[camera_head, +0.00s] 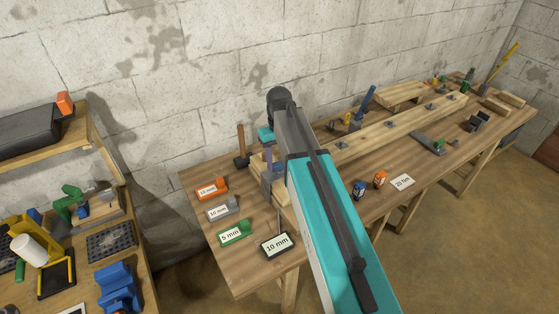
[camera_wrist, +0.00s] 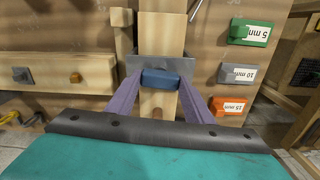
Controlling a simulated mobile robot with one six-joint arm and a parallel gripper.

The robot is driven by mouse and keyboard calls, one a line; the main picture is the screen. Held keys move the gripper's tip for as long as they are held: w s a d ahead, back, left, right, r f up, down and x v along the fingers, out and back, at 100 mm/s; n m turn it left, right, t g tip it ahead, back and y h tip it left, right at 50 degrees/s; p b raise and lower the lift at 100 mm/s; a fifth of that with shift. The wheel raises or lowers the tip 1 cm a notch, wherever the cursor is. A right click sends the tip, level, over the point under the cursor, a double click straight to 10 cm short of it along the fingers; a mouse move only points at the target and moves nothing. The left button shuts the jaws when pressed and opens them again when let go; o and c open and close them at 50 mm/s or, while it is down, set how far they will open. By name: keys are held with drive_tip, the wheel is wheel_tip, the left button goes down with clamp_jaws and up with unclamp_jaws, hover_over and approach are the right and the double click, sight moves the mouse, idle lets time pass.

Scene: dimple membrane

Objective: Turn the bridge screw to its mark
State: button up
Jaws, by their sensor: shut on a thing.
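In the wrist view, the purple fingers of my gripper (camera_wrist: 160,88) are shut on a blue block (camera_wrist: 161,78). The block sits against a grey bracket (camera_wrist: 187,68) across a pale wooden beam (camera_wrist: 161,35). No mark is clear. In the head view, my gripper (camera_head: 266,172) is at the beam's near left end, and my arm hides most of that spot.
Orange 15 mm (camera_head: 211,188), grey 10 mm (camera_head: 222,209) and green 5 mm (camera_head: 233,232) labelled blocks lie on the left of the bench, with a 10 mm card (camera_head: 277,245) in front. Blue (camera_head: 360,190) and orange (camera_head: 380,179) items stand beside a 20 Nm card (camera_head: 402,182).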

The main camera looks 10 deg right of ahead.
drive_tip(key=m, duration=0.3)
drive_tip(key=shift+m, duration=0.3)
drive_tip(key=m, duration=0.4)
drive_tip(key=shift+m, duration=0.3)
drive_tip(key=m, duration=0.4)
drive_tip(key=shift+m, duration=2.4)
drive_tip(key=shift+w, duration=0.1)
drive_tip(key=o, duration=1.1)
drive_tip(key=shift+c, duration=0.2)
drive_tip(key=shift+r, duration=0.15)
